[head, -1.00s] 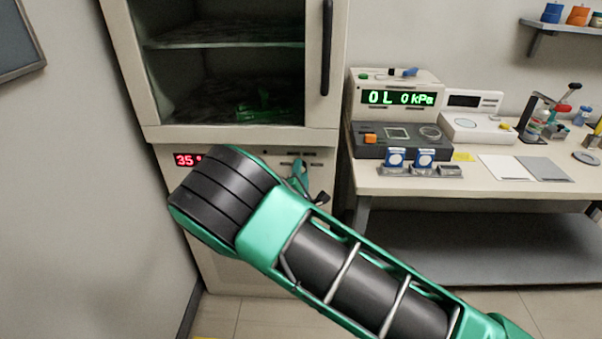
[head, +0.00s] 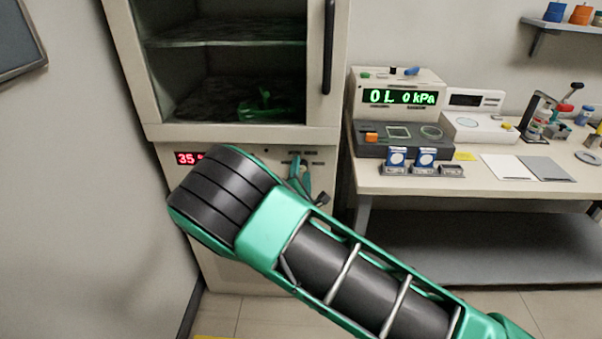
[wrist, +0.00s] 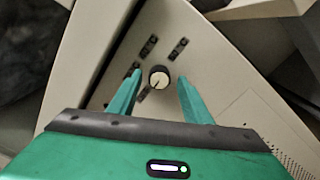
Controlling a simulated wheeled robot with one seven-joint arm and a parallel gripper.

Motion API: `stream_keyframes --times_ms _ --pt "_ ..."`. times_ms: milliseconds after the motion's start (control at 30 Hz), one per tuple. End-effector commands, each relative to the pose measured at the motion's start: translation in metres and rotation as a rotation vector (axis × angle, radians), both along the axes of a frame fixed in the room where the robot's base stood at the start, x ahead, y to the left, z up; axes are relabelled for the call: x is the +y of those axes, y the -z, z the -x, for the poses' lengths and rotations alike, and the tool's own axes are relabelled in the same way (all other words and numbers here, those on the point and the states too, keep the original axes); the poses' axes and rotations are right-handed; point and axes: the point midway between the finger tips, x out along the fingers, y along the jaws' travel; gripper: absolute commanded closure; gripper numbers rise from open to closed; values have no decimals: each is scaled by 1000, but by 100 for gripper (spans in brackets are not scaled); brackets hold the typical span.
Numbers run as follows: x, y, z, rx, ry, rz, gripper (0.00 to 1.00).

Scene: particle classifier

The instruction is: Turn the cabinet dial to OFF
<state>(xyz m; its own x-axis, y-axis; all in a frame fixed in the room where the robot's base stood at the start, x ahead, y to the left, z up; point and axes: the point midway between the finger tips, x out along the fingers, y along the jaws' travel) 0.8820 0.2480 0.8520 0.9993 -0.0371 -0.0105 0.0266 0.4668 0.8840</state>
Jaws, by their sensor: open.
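In the head view the gripper (head: 304,180) is partly seen at the panel, behind my arm, and the dial cannot be made out there. The cabinet (head: 240,134) has a red display (head: 188,159) reading 35, partly covered by my arm.
The cabinet's upper part has a dark window and a black vertical handle (head: 327,45). A bench (head: 400,185) to the right carries instruments, including a box with a green display (head: 402,97). A wall stands close on the left.

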Motion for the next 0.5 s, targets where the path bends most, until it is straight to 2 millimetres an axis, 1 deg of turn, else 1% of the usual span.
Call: stream_keyframes --times_ms 167,400,500 --pt "2 0 27 2 -4 2 55" --pt "4 1 72 3 -4 1 55" --pt "5 1 86 3 -5 1 55"
